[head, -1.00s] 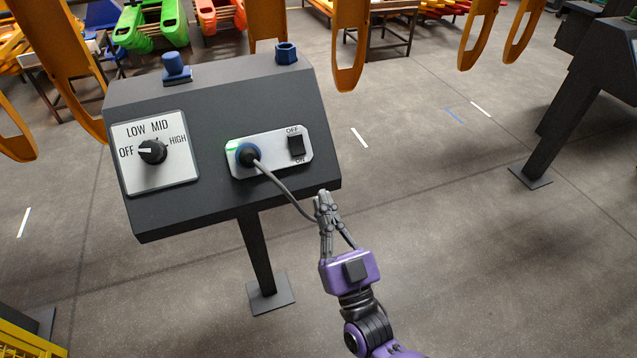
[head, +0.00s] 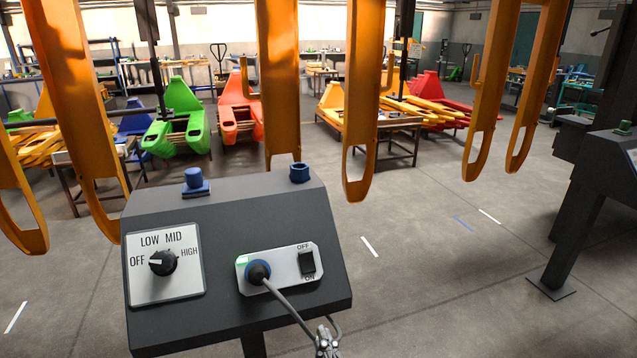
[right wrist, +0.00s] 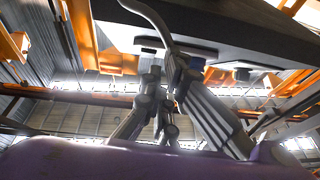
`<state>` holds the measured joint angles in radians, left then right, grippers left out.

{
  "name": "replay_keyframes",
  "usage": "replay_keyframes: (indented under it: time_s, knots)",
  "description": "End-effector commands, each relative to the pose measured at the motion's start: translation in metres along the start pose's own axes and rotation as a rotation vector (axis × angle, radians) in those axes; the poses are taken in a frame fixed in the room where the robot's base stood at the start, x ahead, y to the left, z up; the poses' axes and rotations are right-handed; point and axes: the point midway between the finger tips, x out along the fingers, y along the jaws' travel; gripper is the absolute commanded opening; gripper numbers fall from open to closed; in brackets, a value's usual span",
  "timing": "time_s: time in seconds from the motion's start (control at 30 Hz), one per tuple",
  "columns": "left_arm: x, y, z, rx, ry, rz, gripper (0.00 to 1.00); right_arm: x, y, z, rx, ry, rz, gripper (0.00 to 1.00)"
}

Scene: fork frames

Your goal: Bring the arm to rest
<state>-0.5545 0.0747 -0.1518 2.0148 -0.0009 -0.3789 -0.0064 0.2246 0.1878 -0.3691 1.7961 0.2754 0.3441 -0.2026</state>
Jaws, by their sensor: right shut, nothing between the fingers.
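My right gripper (head: 325,338) shows only by its fingertips at the bottom edge of the head view, just below the console's lower right corner. It is shut and empty, and the rest of the arm is out of the picture. In the right wrist view its grey fingers (right wrist: 168,105) point up towards the underside of the console, with a cable (right wrist: 160,28) running close by them. I cannot tell whether they touch it. My left gripper is not in view.
The dark console (head: 225,215) carries a dial (head: 162,262) pointing at OFF, a blue plug (head: 258,272) with a grey cord, a green light and a rocker switch (head: 307,262). Orange forks (head: 362,120) hang behind it. Open floor (head: 440,290) lies to the right.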

Motion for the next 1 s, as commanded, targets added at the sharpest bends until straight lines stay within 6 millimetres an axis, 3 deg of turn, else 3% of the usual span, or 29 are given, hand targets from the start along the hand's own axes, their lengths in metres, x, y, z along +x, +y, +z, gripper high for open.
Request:
replay_keyframes:
  time_s: [0.17, 0.3, 0.43, 0.5, 0.6, 0.7, 0.8, 1.0]
  knots:
    - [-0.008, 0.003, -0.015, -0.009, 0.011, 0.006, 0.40, -0.057, 0.014, 0.053, 0.020, -0.332, 0.035, 0.00]
    - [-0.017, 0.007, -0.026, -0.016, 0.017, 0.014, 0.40, -0.132, 0.031, 0.085, 0.038, -0.591, 0.108, 0.00]
    - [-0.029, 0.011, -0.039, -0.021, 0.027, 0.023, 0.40, -0.223, 0.046, 0.098, 0.057, -0.826, 0.203, 0.00]
    - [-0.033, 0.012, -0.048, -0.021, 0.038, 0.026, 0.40, -0.271, 0.052, 0.097, 0.065, -0.929, 0.255, 0.00]
    - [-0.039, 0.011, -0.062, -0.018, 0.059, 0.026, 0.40, -0.327, 0.056, 0.088, 0.070, -1.025, 0.314, 0.00]
    - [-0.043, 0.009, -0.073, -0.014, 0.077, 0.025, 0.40, -0.363, 0.055, 0.080, 0.077, -1.069, 0.351, 0.00]
    - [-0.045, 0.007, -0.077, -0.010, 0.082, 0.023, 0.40, -0.384, 0.052, 0.077, 0.087, -1.097, 0.367, 0.00]
    - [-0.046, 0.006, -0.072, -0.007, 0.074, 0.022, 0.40, -0.394, 0.049, 0.078, 0.090, -1.111, 0.370, 0.00]
